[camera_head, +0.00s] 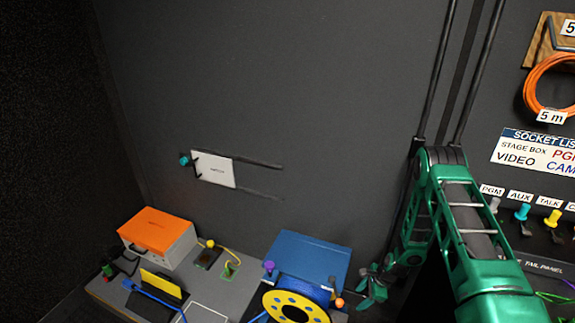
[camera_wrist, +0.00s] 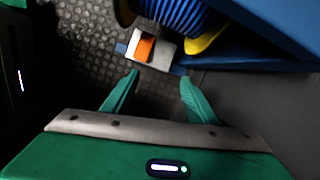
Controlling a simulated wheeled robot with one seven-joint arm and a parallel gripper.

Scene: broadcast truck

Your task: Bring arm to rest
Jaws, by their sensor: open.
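My green arm (camera_head: 470,235) is folded at the right of the head view, in front of the dark wall. My gripper (camera_head: 372,285) hangs low beside the right side of the blue box with the yellow reel. In the wrist view my gripper (camera_wrist: 157,82) has its two green fingers apart with nothing between them. Beyond the fingertips are a dark studded floor and a small white piece with an orange part (camera_wrist: 146,46).
A tail panel with coloured connectors (camera_head: 522,212) is at right. An orange cable coil (camera_head: 540,88) hangs above it.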

